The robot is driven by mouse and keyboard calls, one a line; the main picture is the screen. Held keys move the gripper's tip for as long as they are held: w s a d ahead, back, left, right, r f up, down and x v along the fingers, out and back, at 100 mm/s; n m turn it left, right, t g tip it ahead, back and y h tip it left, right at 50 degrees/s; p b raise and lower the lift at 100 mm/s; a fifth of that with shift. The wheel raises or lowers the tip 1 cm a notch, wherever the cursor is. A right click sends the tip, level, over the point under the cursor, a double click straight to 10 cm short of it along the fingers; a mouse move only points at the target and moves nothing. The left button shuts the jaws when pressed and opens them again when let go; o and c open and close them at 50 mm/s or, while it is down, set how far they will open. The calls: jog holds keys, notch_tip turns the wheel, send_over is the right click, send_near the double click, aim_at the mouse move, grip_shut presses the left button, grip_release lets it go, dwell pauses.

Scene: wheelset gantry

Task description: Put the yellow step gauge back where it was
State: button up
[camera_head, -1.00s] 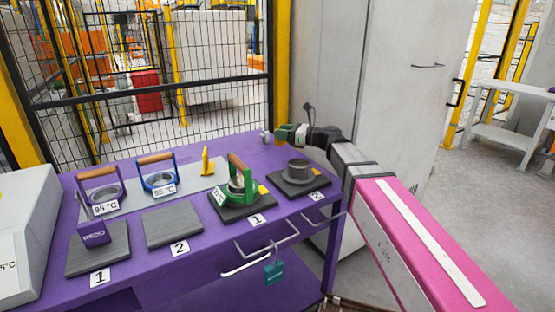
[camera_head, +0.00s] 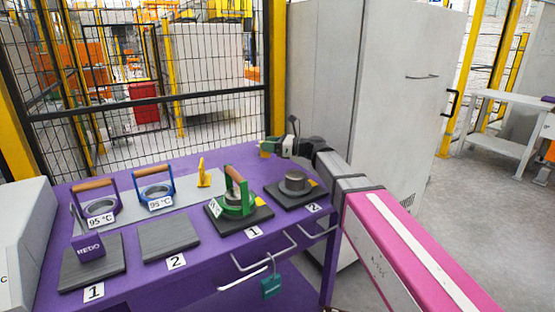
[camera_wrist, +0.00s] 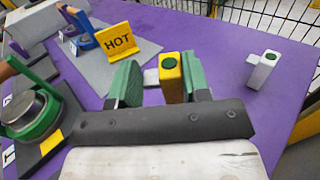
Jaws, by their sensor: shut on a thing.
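The yellow step gauge (camera_wrist: 171,80), with a dark green round mark on its top, is upright between the green fingers of my gripper (camera_wrist: 161,84). My gripper is shut on it. In the head view, my gripper (camera_head: 272,149) is over the far right part of the purple table, with the yellow gauge (camera_head: 265,148) showing at its tip. A similar light grey gauge (camera_wrist: 262,72) stands apart to the right in the wrist view. The gauge's lower end is hidden, so I cannot tell whether it touches the table. A small light grey piece (camera_wrist: 150,77) shows just left of it.
The yellow HOT sign (camera_wrist: 118,43) stands on a grey mat (camera_wrist: 85,62). A green-framed handled tool (camera_head: 238,198) and a grey ring part (camera_head: 295,183) sit on dark pads in front. Mesh fencing (camera_head: 150,80) is behind, a grey cabinet (camera_head: 400,95) right. Bare purple table surrounds the gauge.

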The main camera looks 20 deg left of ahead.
jog(key=w+d+f, duration=0.2)
jog(key=shift+w+d+f, duration=0.1)
jog(key=shift+w+d, duration=0.15)
jog(key=shift+w, duration=0.05)
jog(key=shift+f, duration=1.95)
jog(key=shift+f, duration=0.15)
jog(key=o, duration=1)
jog(key=shift+d, duration=0.3)
jog(key=d, duration=0.7)
jog(key=w+d, duration=0.1)
jog(key=d, duration=0.3)
jog(key=shift+w+d, duration=0.1)
jog(key=shift+d, duration=0.1)
